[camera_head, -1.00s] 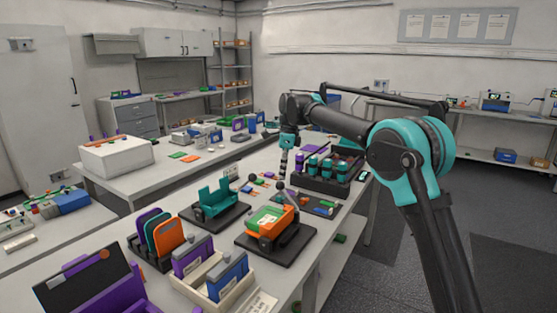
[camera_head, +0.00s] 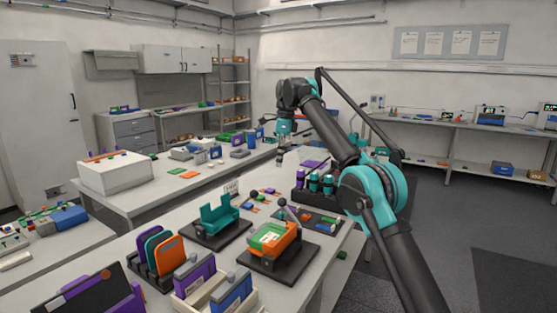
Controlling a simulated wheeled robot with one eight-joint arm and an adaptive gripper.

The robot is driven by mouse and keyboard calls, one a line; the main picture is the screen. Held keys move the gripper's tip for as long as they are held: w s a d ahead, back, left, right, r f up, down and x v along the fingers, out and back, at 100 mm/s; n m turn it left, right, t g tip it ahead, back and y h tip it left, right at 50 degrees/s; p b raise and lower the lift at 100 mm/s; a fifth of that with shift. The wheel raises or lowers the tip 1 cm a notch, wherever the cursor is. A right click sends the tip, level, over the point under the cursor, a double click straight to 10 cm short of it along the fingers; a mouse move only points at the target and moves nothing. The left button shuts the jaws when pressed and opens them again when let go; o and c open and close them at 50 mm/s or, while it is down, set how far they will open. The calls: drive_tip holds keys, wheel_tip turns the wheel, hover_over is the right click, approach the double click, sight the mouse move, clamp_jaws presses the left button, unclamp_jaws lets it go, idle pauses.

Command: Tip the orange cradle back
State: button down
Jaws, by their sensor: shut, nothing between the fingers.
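The orange cradle (camera_head: 289,243) sits on a dark base plate (camera_head: 262,268) on the near bench. A green and pale piece lies in it. A lever with a round knob (camera_head: 281,203) rises at its back. The teal cradle (camera_head: 220,218) stands on its own dark base to the left. My gripper (camera_head: 282,158) points down, well above and behind the orange cradle, apart from it. Its fingers are small in the picture; it looks shut and empty.
A rack with purple and teal cylinders (camera_head: 314,183) stands behind the orange cradle. Upright coloured panels (camera_head: 158,252) and a pale tray (camera_head: 192,292) with purple and blue blocks are at the front left. The bench's right edge lies close to the orange cradle.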

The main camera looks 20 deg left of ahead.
drive_tip(key=shift+a+r, duration=0.2)
drive_tip(key=shift+r, duration=0.05)
idle(0.7)
drive_tip(key=w+d+f+n+t, duration=0.1)
drive_tip(key=w+d+n, duration=0.1)
drive_tip(key=d, duration=0.5)
drive_tip(key=w+d+f+n, duration=0.1)
drive_tip(key=w+d, duration=0.2)
drive_tip(key=d, duration=0.5)
drive_tip(key=w+d+f+n+t, duration=0.1)
drive_tip(key=w+d+f+n, duration=0.1)
drive_tip(key=d, duration=0.5)
drive_tip(key=s+d+f+n, duration=0.2)
drive_tip(key=s+d+f, duration=0.15)
drive_tip(key=d, duration=0.75)
drive_tip(key=s+d+f+n+t, duration=0.2)
drive_tip(key=s+d+f+n, duration=0.2)
drive_tip(key=s+d+f, duration=0.95)
drive_tip(key=s+d+f+n, duration=0.1)
drive_tip(key=s+d+f, duration=0.2)
drive_tip(key=s, duration=0.3)
drive_tip(key=s+d+f+n+t, duration=0.1)
drive_tip(key=s+d+f, duration=0.3)
drive_tip(key=s, duration=0.2)
drive_tip(key=s+d+f+n+h, duration=0.1)
drive_tip(key=s+d+f, duration=0.3)
drive_tip(key=s, duration=0.2)
drive_tip(key=shift+s, duration=0.3)
